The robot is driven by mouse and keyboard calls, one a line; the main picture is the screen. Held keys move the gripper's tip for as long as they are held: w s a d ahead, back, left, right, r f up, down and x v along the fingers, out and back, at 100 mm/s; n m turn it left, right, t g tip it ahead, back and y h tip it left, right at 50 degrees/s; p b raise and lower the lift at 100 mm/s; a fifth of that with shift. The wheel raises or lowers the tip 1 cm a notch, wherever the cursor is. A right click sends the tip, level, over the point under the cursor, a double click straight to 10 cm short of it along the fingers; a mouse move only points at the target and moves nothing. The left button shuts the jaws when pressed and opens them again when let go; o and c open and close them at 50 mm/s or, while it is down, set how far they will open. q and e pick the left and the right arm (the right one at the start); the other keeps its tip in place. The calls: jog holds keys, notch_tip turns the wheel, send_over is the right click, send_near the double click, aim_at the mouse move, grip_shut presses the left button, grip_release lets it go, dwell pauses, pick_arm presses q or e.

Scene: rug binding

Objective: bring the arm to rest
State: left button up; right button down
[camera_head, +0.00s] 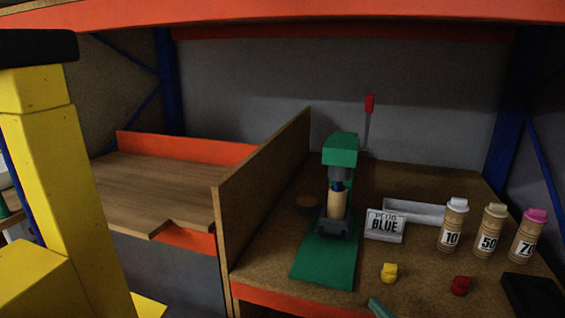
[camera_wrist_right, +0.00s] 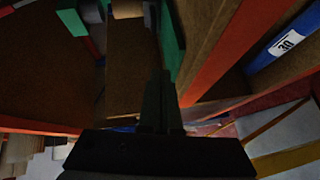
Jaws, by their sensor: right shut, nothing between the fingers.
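My right gripper (camera_wrist_right: 160,78) shows in the right wrist view. Its black fingers are together, with nothing between them. The fingers point toward the brown shelf board and a green part near the top of that view. No object touches the fingertips as far as I can see. In the head view I cannot clearly make out the right fingers; a dark flat shape (camera_head: 533,296) sits in the lower right corner, and I cannot tell what it is. My left gripper is in neither view.
A green press (camera_head: 341,150) holding a tan cylinder (camera_head: 337,205) stands on the brown shelf. A wooden divider (camera_head: 262,195) rises left.

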jog(key=s+a+f+m+g+h+p, duration=0.1)
jog(key=s+f+m+g+p, duration=0.1)
jog(key=s+f+m, duration=0.2)
jog(key=s+a+f+m+g+p, duration=0.1)
jog(key=s+f+m+g+p, duration=0.1)
jog(key=s+f+m, duration=0.3)
jog(key=s+a+f+m+g+h+p, duration=0.1)
jog(key=s+f+m+p, duration=0.3)
jog(key=s+m, duration=0.4)
jog(key=s+a+g, duration=0.1)
jog(key=s, duration=0.6)
jog(key=shift+s+f+m+h, duration=0.3)
jog(key=shift+s+m, duration=0.1)
jog(key=shift+w+d, duration=0.1)
jog(key=shift+d, duration=0.05)
